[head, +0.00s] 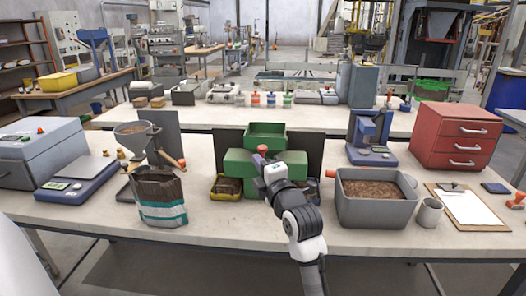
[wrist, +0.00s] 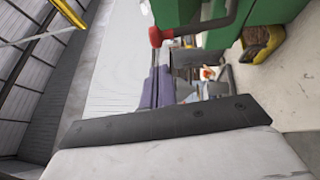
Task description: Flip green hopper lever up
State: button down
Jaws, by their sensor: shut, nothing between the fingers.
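The green hopper (head: 238,161) stands at the middle of the bench, with a green bin (head: 266,134) on top. My gripper (head: 262,163) is in front of its right part and hides some of it. It is shut and empty. A red knob (head: 262,149) shows just above my gripper. In the wrist view, a dark lever (wrist: 205,26) with a red knob (wrist: 156,37) runs beside the green body (wrist: 268,14). That view is turned sideways, and the knob seems to be at the lever's upper end. Contact with my gripper cannot be told.
Yellow trays (head: 226,188) with pellets sit under the hopper. A grey pellet tub (head: 376,209) and a cup (head: 429,214) stand to the right. An open bag (head: 160,200) and a scale (head: 80,181) are to the left. The bench front edge is mostly clear.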

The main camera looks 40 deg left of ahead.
jog(key=shift+w+a+r, duration=0.1)
jog(key=shift+w+a, duration=0.05)
jog(key=shift+w, duration=0.35)
jog(key=shift+w+a+r, duration=0.1)
jog(key=shift+w, duration=0.4)
jog(key=shift+w+a+r+m+g+h+p, duration=0.15)
jog(key=shift+w+a+r+m+h+p, duration=0.1)
jog(key=shift+w+r+h+p, duration=0.25)
jog(key=shift+w+a+r+m+g+h+p, duration=0.15)
jog(key=shift+w+a+r+m+h+p, duration=0.1)
jog(key=shift+w+r+h+p, duration=0.25)
jog(key=shift+s+f, duration=0.1)
jog(key=shift+s, duration=0.1)
